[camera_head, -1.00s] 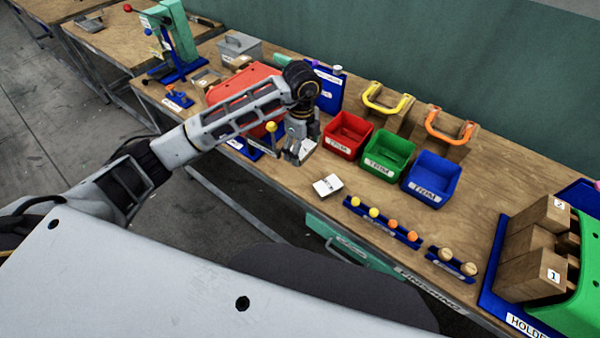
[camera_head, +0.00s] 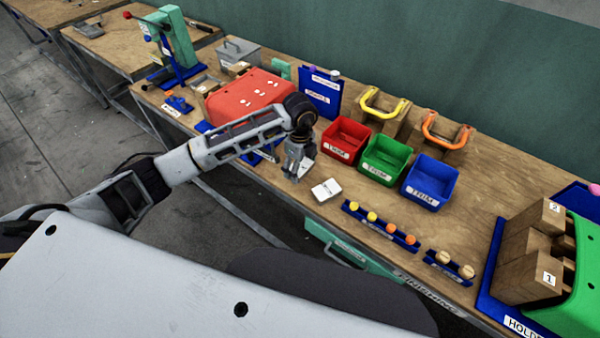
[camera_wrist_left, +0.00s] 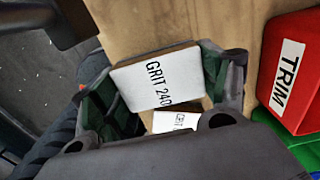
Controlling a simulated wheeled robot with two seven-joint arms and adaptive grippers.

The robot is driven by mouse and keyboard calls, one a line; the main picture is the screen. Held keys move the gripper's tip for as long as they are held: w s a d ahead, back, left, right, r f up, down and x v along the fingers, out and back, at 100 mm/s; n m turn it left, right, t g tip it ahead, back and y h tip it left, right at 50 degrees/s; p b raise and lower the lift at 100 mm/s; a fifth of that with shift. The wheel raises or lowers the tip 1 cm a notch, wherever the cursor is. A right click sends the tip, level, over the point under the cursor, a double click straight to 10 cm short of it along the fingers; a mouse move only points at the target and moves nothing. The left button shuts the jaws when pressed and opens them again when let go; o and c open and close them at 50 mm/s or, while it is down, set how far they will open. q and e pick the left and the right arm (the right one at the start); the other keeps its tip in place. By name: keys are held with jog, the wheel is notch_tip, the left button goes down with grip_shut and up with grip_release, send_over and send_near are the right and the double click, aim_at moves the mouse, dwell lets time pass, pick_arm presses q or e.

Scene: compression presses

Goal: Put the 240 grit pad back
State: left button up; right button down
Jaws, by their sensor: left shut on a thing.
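The 240 grit pad (camera_wrist_left: 155,77) is a white-faced block with a brown edge, lettered GRIT 240. In the left wrist view it sits between the green-lined fingers of my left gripper (camera_wrist_left: 160,92), which is shut on it. In the head view my left gripper (camera_head: 294,174) points down near the table's front edge, left of a second white pad (camera_head: 326,189). That second pad lies on the table and also shows partly below the held one in the left wrist view (camera_wrist_left: 176,121); its lettering is partly covered. My right gripper is not in view.
Red (camera_head: 346,140), green (camera_head: 385,160) and blue (camera_head: 431,182) TRIM bins stand right of the gripper. A blue rack (camera_head: 381,227) with yellow and orange pieces lies in front. A red block (camera_head: 247,93) stands behind my arm. Some bare tabletop surrounds the second pad.

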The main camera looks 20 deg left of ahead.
aim_at(300, 173)
pick_arm(q)
jog(key=shift+f, duration=1.85)
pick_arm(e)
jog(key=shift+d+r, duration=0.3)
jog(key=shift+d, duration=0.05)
pick_arm(q)
jog(key=shift+f, duration=0.15)
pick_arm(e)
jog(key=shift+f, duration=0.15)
pick_arm(q)
jog(key=o, duration=1)
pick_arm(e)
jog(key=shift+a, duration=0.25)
